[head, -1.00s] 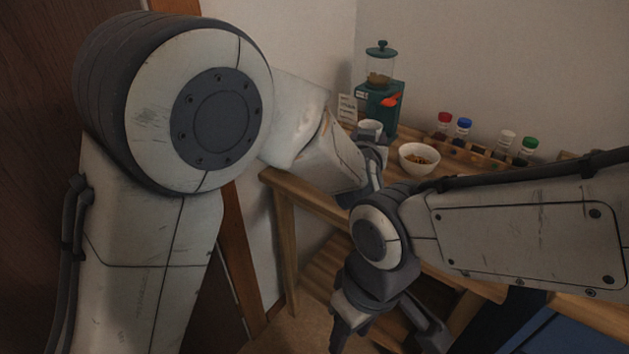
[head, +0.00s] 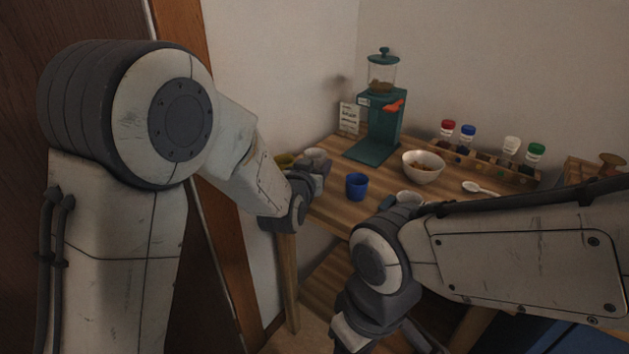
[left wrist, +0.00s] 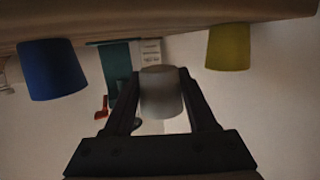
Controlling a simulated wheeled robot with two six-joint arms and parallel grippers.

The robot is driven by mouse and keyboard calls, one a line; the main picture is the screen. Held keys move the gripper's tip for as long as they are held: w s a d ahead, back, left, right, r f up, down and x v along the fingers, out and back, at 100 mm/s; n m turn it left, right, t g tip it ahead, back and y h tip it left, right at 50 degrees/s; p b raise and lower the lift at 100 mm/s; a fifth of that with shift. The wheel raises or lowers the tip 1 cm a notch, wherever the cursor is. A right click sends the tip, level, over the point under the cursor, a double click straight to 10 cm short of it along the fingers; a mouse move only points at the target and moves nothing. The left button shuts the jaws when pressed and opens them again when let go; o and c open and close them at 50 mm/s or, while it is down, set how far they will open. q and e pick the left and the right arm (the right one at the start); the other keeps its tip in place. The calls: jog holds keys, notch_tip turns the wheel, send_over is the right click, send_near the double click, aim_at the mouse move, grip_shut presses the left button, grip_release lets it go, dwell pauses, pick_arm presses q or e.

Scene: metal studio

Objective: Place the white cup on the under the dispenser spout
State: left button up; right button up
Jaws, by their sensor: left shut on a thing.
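My left gripper (head: 318,174) is shut on a white cup (head: 315,155) at the left end of the wooden table. In the left wrist view, which is upside down, the cup (left wrist: 160,92) sits between the two fingers, its base seemingly clear of the tabletop. The teal dispenser (head: 380,115) stands at the back with a clear hopper and a red-orange spout lever (head: 394,106). Its flat base plate (head: 370,152) is empty. My right arm crosses the lower right; its fingertips are not visible.
A yellow cup (head: 284,161) stands beside the held cup, and a blue cup (head: 357,186) stands in front of the dispenser. A filled white bowl (head: 423,168), a spoon (head: 480,188) and a rack of jars (head: 490,165) are to the right.

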pick_arm(q)
notch_tip(320, 180, down, 4)
jog(key=shift+r+b, duration=0.1)
jog(key=shift+b, duration=0.45)
jog(key=shift+r, duration=0.1)
jog(key=shift+f, duration=0.25)
jog(key=o, duration=1.3)
jog(key=shift+r, duration=0.1)
